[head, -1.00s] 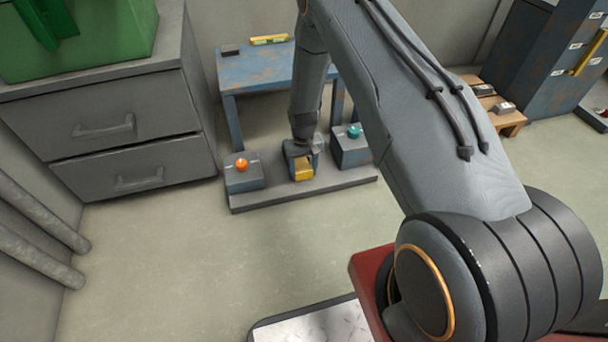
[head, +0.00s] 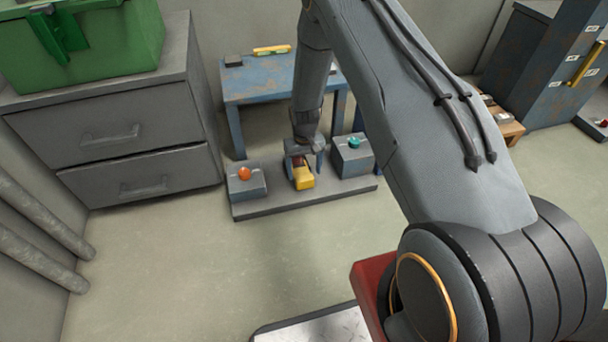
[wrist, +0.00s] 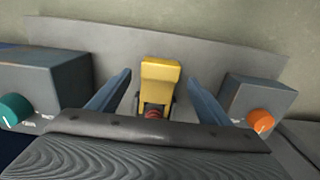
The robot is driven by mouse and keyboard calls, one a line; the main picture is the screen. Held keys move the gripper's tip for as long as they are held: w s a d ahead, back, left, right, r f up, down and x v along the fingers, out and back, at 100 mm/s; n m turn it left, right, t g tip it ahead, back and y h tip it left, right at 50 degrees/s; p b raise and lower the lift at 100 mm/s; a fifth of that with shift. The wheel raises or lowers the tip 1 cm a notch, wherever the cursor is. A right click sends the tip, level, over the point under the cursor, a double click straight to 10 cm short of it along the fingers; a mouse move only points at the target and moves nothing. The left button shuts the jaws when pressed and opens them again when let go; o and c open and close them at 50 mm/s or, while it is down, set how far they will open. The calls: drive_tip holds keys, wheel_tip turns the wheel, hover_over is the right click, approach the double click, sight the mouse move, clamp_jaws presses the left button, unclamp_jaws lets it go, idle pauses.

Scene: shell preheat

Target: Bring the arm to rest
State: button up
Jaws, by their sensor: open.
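My gripper (head: 304,158) is at the middle of a low grey panel base (head: 270,208) on the floor. In the wrist view my gripper (wrist: 155,92) has its two blue-grey fingers spread apart, one on each side of a yellow block-like part (wrist: 160,72). Gaps show between the fingers and the yellow part, and nothing is held. The yellow part also shows in the head view (head: 304,179), below the fingers. A reddish ribbed piece (wrist: 154,112) sits at its near end. My arm reaches down from the upper middle of the head view.
A box with an orange knob (head: 244,173) stands left of my gripper, and one with a teal knob (head: 354,142) right. Behind is a blue table (head: 262,90). A grey drawer cabinet (head: 120,140) with a green bin (head: 90,45) stands at left. The floor in front is clear.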

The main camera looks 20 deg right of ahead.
wheel_tip(320, 180, up, 3)
drive_tip(key=shift+p, duration=0.4)
